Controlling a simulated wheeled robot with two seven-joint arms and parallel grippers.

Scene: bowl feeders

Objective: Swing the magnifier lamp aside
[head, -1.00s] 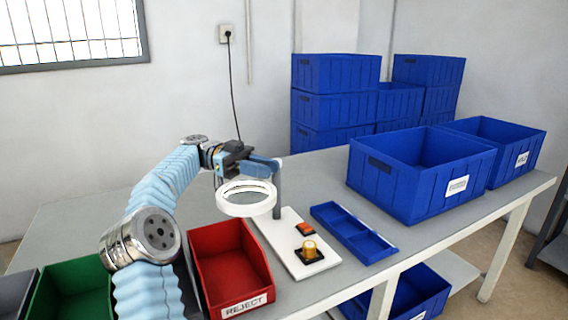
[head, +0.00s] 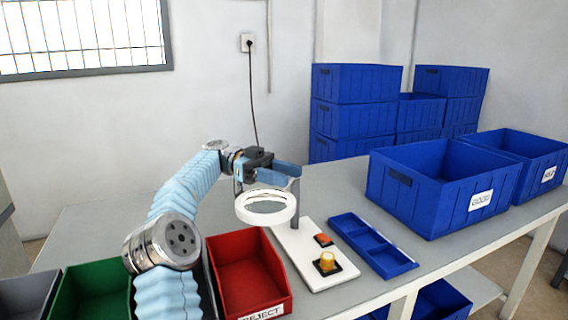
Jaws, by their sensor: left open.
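The magnifier lamp's white ring head (head: 266,207) hangs above the back of the white board, between the red bin and the board. Its grey post (head: 295,203) rises from the board behind the ring. My left gripper (head: 280,178) is at the back of the lamp, just above and behind the ring, with its jaws open. Parts of the lamp's arm are hidden behind the gripper, and I cannot tell whether the jaws touch it. My right gripper is out of view.
A red REJECT bin (head: 248,275) stands left of the white board (head: 321,277). The board bears an orange part (head: 323,239) and a yellow cylinder (head: 327,261). A blue divided tray (head: 370,246) and large blue bins (head: 443,190) stand to the right. A green bin (head: 92,292) is front left.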

